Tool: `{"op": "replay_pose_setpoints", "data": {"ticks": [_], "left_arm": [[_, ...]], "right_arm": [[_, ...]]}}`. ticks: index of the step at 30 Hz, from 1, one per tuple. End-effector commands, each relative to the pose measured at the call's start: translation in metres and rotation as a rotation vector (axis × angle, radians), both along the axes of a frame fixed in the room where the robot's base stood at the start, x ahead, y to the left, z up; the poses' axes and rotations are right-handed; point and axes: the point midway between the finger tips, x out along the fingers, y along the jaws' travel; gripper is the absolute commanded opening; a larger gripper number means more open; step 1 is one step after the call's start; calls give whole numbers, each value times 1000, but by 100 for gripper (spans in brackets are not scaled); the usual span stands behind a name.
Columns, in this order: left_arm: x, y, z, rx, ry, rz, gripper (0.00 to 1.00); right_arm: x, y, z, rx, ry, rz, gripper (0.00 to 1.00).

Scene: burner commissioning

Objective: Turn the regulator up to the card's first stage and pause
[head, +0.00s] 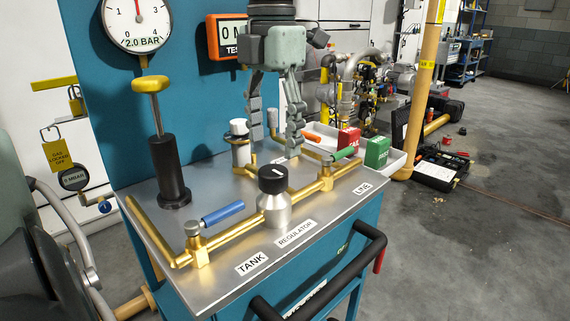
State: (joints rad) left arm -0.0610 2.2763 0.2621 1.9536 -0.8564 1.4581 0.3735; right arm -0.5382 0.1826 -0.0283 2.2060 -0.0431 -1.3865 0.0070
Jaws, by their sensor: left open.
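The regulator (273,199) stands on the brass pipe between the TANK and LINE labels. It has a silver body and a black knob (272,179) with a white mark. My left gripper (275,142) is open and empty, pointing down above and behind the knob, apart from it in the picture. A round gauge (136,20) with a red needle and a "2.0 BAR" plate is cut off at the top left. An orange-framed digital display (228,35) is partly hidden by my left arm. I cannot make out a stage card. My right gripper is not in view.
A blue-handled valve (222,213) and a green-handled valve (342,154) sit on the pipe. A black hand pump (170,172) with a yellow handle stands at the left. A black rail (330,275) runs along the front.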

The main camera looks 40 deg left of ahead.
Motion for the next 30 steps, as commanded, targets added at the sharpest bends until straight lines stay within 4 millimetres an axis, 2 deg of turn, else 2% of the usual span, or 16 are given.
{"op": "replay_pose_setpoints", "data": {"ticks": [6, 12, 23, 30], "left_arm": [[-1, 0, -37, -2, 3, -2, 63], [-1, -1, -60, -2, 1, 0, 63], [0, 0, -66, -2, -1, 0, 63], [0, 0, -66, -2, -1, 0, 33]], "right_arm": [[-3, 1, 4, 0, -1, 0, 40], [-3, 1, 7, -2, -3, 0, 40], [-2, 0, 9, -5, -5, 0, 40], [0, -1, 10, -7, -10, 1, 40]]}}
